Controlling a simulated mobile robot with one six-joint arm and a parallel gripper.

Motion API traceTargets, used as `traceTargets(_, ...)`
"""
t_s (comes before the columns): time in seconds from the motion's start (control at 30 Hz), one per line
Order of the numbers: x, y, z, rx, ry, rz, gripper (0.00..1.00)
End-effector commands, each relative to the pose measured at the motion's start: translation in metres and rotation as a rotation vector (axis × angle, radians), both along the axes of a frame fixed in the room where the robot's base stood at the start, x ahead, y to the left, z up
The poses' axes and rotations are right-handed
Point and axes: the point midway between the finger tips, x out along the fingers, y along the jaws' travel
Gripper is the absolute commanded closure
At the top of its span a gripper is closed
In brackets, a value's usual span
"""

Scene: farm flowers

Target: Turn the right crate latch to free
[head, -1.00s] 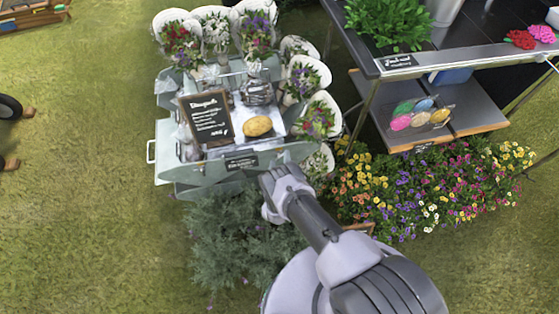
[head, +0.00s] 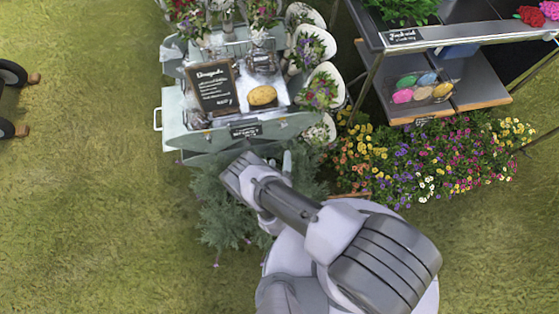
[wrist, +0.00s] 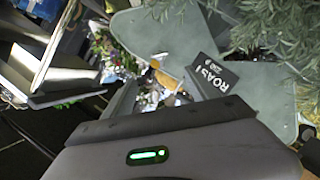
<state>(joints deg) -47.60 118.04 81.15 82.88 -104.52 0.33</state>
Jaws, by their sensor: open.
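The grey-green crate cart (head: 195,142) stands at the upper middle of the head view; its panel (wrist: 148,36) with a small black sign (wrist: 214,72) shows close up in the wrist view. My gripper (head: 238,172) is just in front of the cart's lower front edge in the head view, mostly hidden by my own wrist. In the wrist view my gripper (wrist: 160,82) is open, with nothing between its fingers. I cannot make out the right latch clearly. A small pale upright piece (head: 287,163) shows right of my gripper; I cannot tell what it is.
A chalkboard (head: 212,88) and a yellow oval item (head: 262,96) sit on the cart. Wrapped bouquets (head: 322,88) line its right side. A dark shelf stand (head: 480,88) and bright flowers (head: 430,165) are at right. Leafy plants (head: 215,210) grow below the cart.

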Motion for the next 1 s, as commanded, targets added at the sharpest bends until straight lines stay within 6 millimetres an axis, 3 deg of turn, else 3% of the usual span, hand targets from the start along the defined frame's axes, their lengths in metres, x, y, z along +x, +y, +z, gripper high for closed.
traceTargets(0.27,-0.003,0.000,0.001,-0.001,-0.001,-0.002,0.33)
traceTargets(0.4,0.006,-0.007,-0.005,0.074,0.018,-0.005,0.58)
traceTargets(0.47,0.020,-0.019,-0.013,0.204,0.048,-0.007,0.58)
traceTargets(0.63,0.044,-0.065,-0.029,0.812,0.167,-0.023,0.58)
traceTargets(0.8,0.029,-0.098,-0.013,1.324,0.261,-0.024,0.58)
traceTargets(1.0,0.016,-0.106,0.000,1.539,0.310,-0.003,0.58)
